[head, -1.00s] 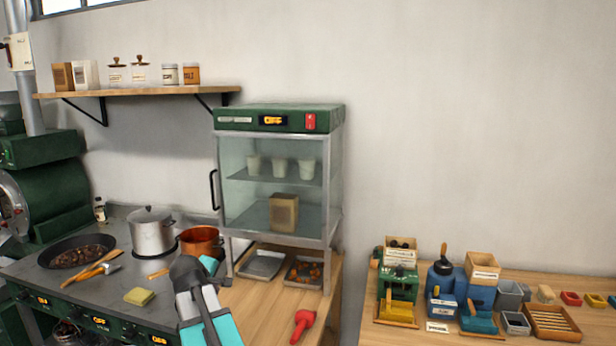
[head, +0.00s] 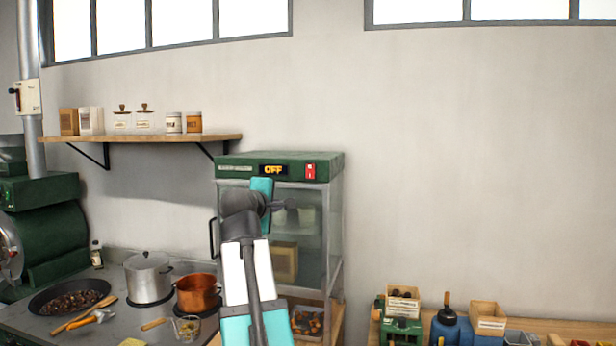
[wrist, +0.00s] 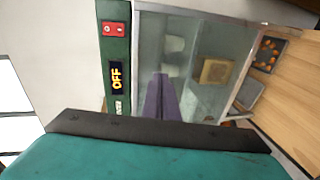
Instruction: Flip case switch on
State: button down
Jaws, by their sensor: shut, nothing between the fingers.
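The glass-fronted case (head: 333,235) stands on the wooden counter with a green top panel. Its red switch (head: 310,171) is at the right end of that panel, beside a display (head: 273,170) reading OFF. In the wrist view the red switch (wrist: 114,28) is at the upper left, and the OFF display (wrist: 117,76) is below it. My gripper (wrist: 161,82) is shut and empty, its fingers in front of the case glass, apart from the switch. In the head view my arm covers part of the case front, and the fingertips show near the upper glass (head: 291,205).
Cups and a brown box (wrist: 216,71) are inside the case. A door handle (head: 212,237) sticks out at its left. Left are a pot (head: 148,277), a copper pan (head: 198,293) and a pan of chestnuts (head: 70,298). A shelf (head: 140,138) hangs above. The wall right of the case is clear.

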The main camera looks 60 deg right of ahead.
jog(key=s+r+h, duration=0.1)
jog(key=s+r, duration=0.4)
jog(key=r, duration=0.3)
jog(key=shift+d+h, duration=0.2)
jog(key=shift+h, duration=0.1)
jog(key=shift+d, duration=0.1)
jog(key=p, duration=0.5)
send_near(308, 176)
jog(key=x, duration=0.5)
jog(key=shift+r, duration=0.1)
jog(key=shift+x, duration=0.75)
